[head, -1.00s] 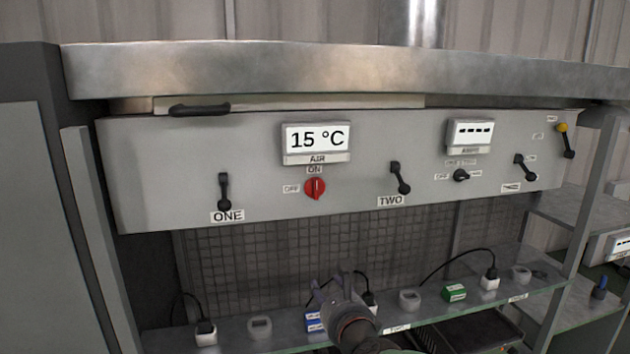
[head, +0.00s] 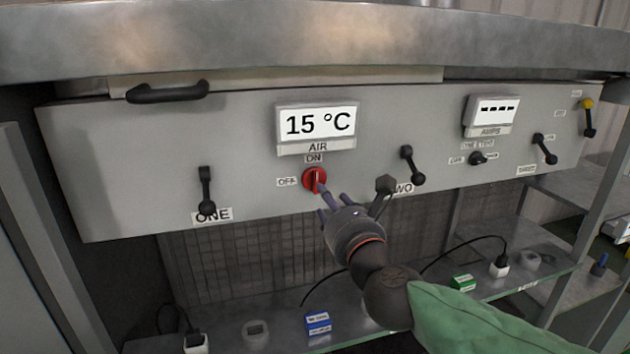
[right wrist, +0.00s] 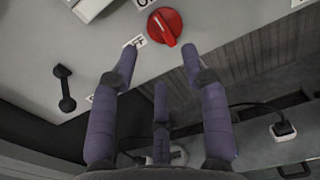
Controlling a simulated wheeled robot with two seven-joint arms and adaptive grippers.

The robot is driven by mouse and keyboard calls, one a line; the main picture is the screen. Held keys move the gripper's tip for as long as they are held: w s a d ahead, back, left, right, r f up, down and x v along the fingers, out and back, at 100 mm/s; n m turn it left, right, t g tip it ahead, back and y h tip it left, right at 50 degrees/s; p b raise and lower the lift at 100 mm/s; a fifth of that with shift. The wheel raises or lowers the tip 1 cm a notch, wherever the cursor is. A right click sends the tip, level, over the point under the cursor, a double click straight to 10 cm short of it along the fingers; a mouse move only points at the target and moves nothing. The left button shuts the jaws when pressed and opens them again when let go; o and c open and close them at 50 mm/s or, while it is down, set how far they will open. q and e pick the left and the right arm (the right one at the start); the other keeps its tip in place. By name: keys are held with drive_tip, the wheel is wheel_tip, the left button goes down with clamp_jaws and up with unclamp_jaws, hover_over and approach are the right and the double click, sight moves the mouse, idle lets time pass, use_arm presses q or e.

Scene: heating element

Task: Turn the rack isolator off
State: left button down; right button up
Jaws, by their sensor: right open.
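A red rotary knob (head: 314,180) sits on the grey panel (head: 130,160), with an ON label above it and an OFF label to its left. Its grip stands roughly upright, towards ON. The knob also shows at the top of the right wrist view (right wrist: 165,27). My right gripper (head: 345,198) is just below and right of the knob, fingers apart and pointing up at the panel. In the right wrist view its spread fingers (right wrist: 160,55) hold nothing, and the knob lies just beyond the fingertips. I cannot tell whether a finger touches it. My left gripper is not in view.
Black levers stand nearby: ONE (head: 206,190) to the left and TWO (head: 411,163) to the right. A display (head: 317,124) reading 15 °C is above the knob. A glass shelf (head: 400,310) with small boxes and plugs runs below the panel.

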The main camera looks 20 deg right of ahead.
sight(315, 181)
drive_tip(key=w, duration=0.9)
drive_tip(key=shift+w+a, duration=0.15)
drive_tip(key=shift+a, duration=0.05)
clamp_jaws()
